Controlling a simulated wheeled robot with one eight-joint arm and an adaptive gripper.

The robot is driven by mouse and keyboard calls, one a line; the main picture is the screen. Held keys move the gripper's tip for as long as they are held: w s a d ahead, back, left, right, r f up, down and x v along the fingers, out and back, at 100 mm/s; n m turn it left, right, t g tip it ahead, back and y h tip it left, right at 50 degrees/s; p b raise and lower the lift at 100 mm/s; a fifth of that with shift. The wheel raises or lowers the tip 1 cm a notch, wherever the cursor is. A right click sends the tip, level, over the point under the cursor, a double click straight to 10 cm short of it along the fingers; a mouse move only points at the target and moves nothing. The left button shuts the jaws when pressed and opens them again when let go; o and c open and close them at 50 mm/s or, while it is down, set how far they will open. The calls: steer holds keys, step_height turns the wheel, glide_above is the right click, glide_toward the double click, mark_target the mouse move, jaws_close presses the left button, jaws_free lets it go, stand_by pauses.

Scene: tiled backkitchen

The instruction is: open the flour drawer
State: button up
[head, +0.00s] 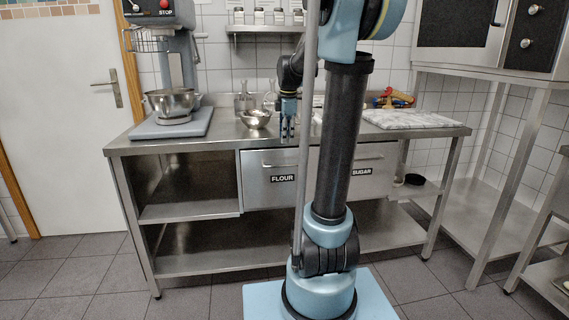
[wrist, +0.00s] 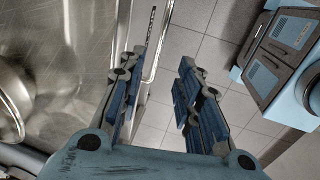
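The flour drawer (head: 267,190) is shut under the steel worktable, with a dark FLOUR label (head: 283,178) and a horizontal bar handle along its upper front. My gripper (head: 288,134) points down at the worktable's front edge, just above the drawer in the head view. In the wrist view my gripper (wrist: 162,58) is open, its two fingers apart with nothing clamped. A pale metal bar (wrist: 156,45), which looks like the drawer handle, runs by the left fingertip. I cannot tell whether they touch.
The sugar drawer, with its SUGAR label (head: 362,172), is to the right, partly hidden by my arm. A small bowl (head: 256,119) and a mixer bowl (head: 172,101) stand on the worktable (head: 222,140). A marble board (head: 410,119) lies at right. Tiled floor in front is clear.

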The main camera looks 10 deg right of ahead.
mark_target(285, 165)
steer(key=f, duration=0.4)
steer(key=w+f, duration=0.1)
steer(key=f, duration=0.3)
steer(key=w+f, duration=0.1)
steer(key=f, duration=0.3)
steer(key=shift+w+a+f, duration=0.1)
steer(key=shift+w+f, duration=0.05)
steer(key=shift+f, duration=0.05)
jaws_close()
